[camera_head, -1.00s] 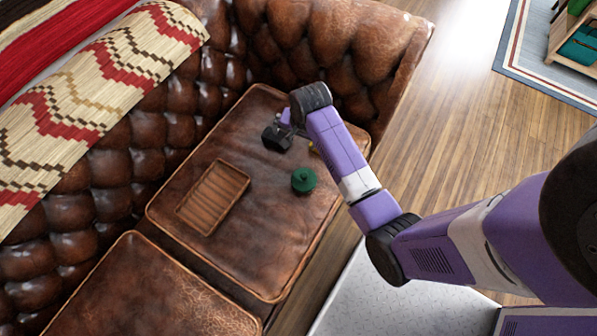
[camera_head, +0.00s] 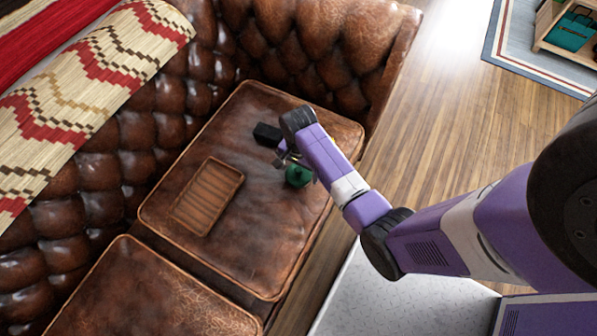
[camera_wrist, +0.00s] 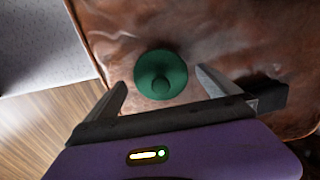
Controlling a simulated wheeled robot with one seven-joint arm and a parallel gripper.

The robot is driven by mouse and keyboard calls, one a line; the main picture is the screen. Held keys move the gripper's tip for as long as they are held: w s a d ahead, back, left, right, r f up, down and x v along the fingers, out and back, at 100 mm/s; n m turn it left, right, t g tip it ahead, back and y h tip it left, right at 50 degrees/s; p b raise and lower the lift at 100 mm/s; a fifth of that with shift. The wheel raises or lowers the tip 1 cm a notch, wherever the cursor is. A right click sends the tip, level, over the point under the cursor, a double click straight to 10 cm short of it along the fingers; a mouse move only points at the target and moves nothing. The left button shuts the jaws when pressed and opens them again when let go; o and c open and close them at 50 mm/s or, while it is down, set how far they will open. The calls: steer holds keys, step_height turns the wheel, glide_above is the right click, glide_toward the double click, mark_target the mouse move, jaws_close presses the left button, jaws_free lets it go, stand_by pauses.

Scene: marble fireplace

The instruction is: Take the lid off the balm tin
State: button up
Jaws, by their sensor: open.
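The balm tin (camera_head: 298,175) is a round dark green tin with a knobbed lid, standing on the brown leather seat cushion. In the wrist view the lid (camera_wrist: 160,74) is seen from above, its round knob toward my gripper; the tin body under it is hidden. My gripper (camera_wrist: 162,82) is open and empty, one fingertip to the left of the lid and one to the right, with a gap on each side. In the head view my gripper (camera_head: 284,158) is beside the tin, partly hidden by my wrist.
A black block (camera_head: 267,134) lies on the cushion just behind my gripper; a dark block (camera_wrist: 269,95) also shows by the right finger. A slatted wooden tray (camera_head: 176,222) lies to the left. The tufted sofa back (camera_head: 120,120) rises behind. The cushion's front is clear.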

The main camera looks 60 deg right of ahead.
steer(key=shift+f, duration=0.1)
steer(key=c, duration=1.3)
